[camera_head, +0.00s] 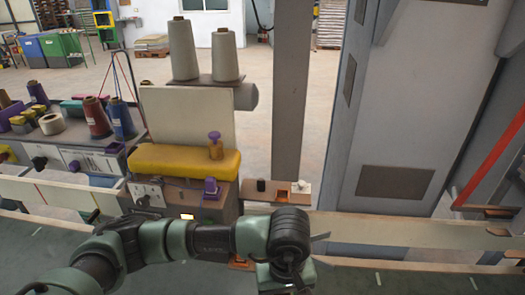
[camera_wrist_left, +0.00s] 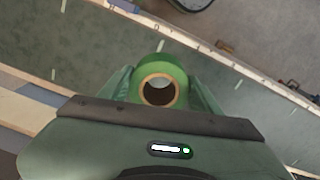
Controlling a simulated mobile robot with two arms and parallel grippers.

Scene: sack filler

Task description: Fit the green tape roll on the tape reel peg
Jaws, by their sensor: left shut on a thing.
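The green tape roll (camera_wrist_left: 160,66) is held in my left gripper (camera_wrist_left: 159,88) in the left wrist view. A finger is on each side of it, and its brown core and round hole face the camera. In the head view my left arm comes in from the left, and its wrist is in front of the long bench at the lower middle. The roll cannot be made out there. I cannot pick out the tape reel peg for certain in either view. My right gripper is not in view.
A sewing-type machine with a yellow cover (camera_head: 180,162) and two thread cones (camera_head: 183,48) stands behind my arm. Coloured spools (camera_head: 96,117) stand at the left. A grey post (camera_head: 291,90) and a large grey cabinet (camera_head: 420,110) rise at the right. A pale conveyor rail (camera_head: 385,229) runs right.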

